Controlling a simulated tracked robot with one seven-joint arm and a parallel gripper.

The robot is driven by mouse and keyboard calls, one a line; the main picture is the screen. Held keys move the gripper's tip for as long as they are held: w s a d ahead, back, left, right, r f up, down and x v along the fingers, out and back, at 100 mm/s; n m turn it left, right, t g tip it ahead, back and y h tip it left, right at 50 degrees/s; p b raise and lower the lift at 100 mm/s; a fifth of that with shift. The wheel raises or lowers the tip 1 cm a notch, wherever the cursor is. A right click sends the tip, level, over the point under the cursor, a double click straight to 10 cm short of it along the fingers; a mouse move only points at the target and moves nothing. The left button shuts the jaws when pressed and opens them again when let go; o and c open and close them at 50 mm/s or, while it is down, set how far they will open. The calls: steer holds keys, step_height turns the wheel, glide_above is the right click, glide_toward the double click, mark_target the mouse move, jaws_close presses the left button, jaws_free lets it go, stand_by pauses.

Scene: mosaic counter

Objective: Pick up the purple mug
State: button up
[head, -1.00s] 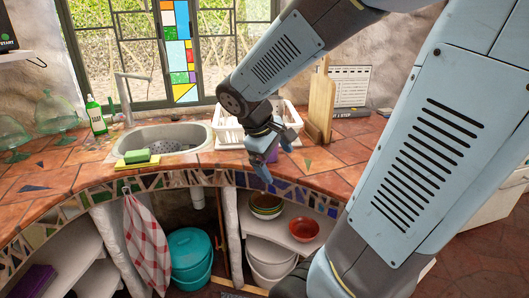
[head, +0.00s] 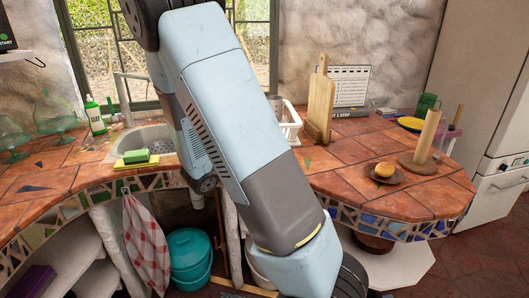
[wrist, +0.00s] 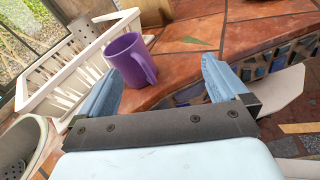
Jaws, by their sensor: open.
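The purple mug (wrist: 128,60) stands upright on the terracotta counter in the wrist view, beside the white dish rack, with its handle toward the right. My gripper (wrist: 160,72) is open and empty, its two blue fingers wide apart. The mug shows beyond the fingertips, nearer the left finger, whose tip overlaps its lower left edge in the picture. I cannot tell whether they touch. In the head view my arm hides both the mug and the gripper.
The white dish rack (wrist: 75,62) stands close left of the mug, next to the sink (wrist: 22,140). A wooden board (head: 320,108) stands to the right at the back. A bun (head: 384,170) and paper-towel holder (head: 427,138) are farther right.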

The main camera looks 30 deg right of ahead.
steer(key=w+a+f+n+t, duration=0.2)
steer(key=w+n+t, duration=0.1)
steer(key=w+n, duration=0.1)
steer(key=x, duration=0.8)
steer(key=shift+w, duration=0.2)
steer(key=shift+x, duration=2.65)
steer(key=shift+w+f, duration=0.1)
steer(key=shift+a, duration=0.1)
steer(key=c, duration=1.2)
